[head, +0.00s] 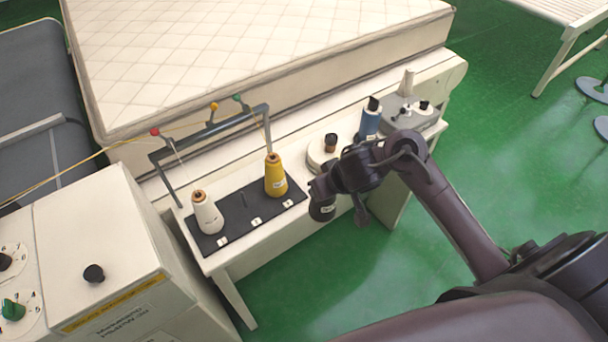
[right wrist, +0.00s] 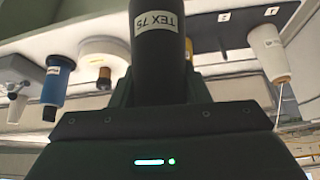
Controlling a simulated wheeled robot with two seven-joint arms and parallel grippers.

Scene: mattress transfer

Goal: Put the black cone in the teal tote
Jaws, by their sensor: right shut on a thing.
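My right gripper (head: 328,186) is shut on the black cone (head: 322,211), which hangs below it in front of the white bench. In the right wrist view the black cone (right wrist: 160,45) fills the top middle, with a pale "TEX 75" label. My gripper body (right wrist: 160,105) hides its lower part there. I see no teal tote in either view. My left gripper is not in view.
A black board (head: 238,226) on the white bench holds a white cone (head: 207,213) and a yellow cone (head: 275,177) under a grey frame (head: 215,129). A blue cone (head: 368,121) stands farther right. A mattress (head: 240,45) lies behind. Green floor (head: 320,275) is open in front.

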